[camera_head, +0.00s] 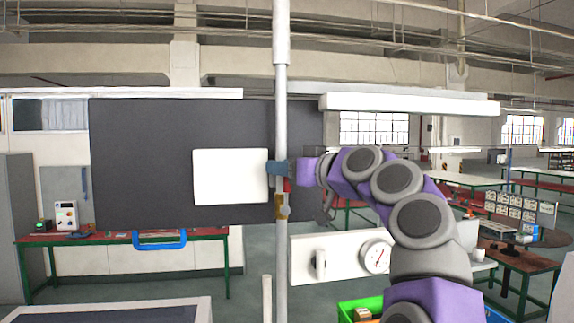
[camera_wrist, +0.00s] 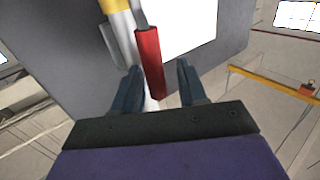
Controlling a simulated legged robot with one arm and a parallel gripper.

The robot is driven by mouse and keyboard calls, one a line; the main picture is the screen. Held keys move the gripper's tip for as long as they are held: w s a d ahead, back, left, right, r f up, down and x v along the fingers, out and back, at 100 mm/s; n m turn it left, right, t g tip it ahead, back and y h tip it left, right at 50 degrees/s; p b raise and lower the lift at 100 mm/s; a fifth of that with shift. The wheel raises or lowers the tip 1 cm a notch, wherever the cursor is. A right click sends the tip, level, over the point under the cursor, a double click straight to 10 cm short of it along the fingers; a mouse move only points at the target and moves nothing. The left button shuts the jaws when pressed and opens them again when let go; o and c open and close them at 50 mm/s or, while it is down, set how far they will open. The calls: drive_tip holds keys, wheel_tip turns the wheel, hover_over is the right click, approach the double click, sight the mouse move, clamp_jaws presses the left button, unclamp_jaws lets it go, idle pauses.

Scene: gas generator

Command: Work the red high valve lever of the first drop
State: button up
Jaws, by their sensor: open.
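The red valve lever (camera_wrist: 149,62) hangs in the wrist view with its lower end between the two fingers of my gripper (camera_wrist: 160,85). A gap shows on each side of the lever, so the fingers are open around it and not closed on it. The lever's grey shank runs up beside a yellow-and-white fitting (camera_wrist: 117,22). In the head view, my gripper (camera_head: 279,168) is at the vertical grey pipe (camera_head: 281,90), and only a little of the red lever (camera_head: 287,185) shows below it. A brass-coloured valve body (camera_head: 281,207) sits on the pipe just beneath.
A white plate (camera_head: 230,177) is left of the pipe, before a dark panel (camera_head: 130,150). A white board with a gauge (camera_head: 376,257) is lower right of the pipe. A green crate (camera_head: 346,308) is below my arm. A green-framed bench (camera_head: 110,238) stands at left.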

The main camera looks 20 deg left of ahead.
drive_tip(key=shift+o, duration=0.3)
drive_tip(key=shift+s+a, duration=0.25)
drive_tip(key=shift+w+d, duration=0.3)
drive_tip(key=shift+w, duration=0.05)
drive_tip(key=c, duration=0.3)
drive_tip(key=shift+s+a, duration=0.15)
drive_tip(key=shift+a, duration=0.05)
clamp_jaws()
drive_tip(key=shift+d, duration=0.1)
drive_tip(key=shift+d, duration=0.15)
drive_tip(key=w+d+f+m+t+h+b, duration=0.2)
drive_tip(key=d+f+m+t+b, duration=0.2)
drive_tip(key=m+b, duration=0.7)
drive_tip(key=w+d+f+m+t+h+b, duration=0.1)
drive_tip(key=w+d+f+m+t+b, duration=0.2)
drive_tip(key=m, duration=1.1)
drive_tip(key=shift+w+d+f+t+h+b, duration=0.4)
drive_tip(key=shift+f+t+b, duration=1.15)
drive_tip(key=shift+t+b, duration=2.15)
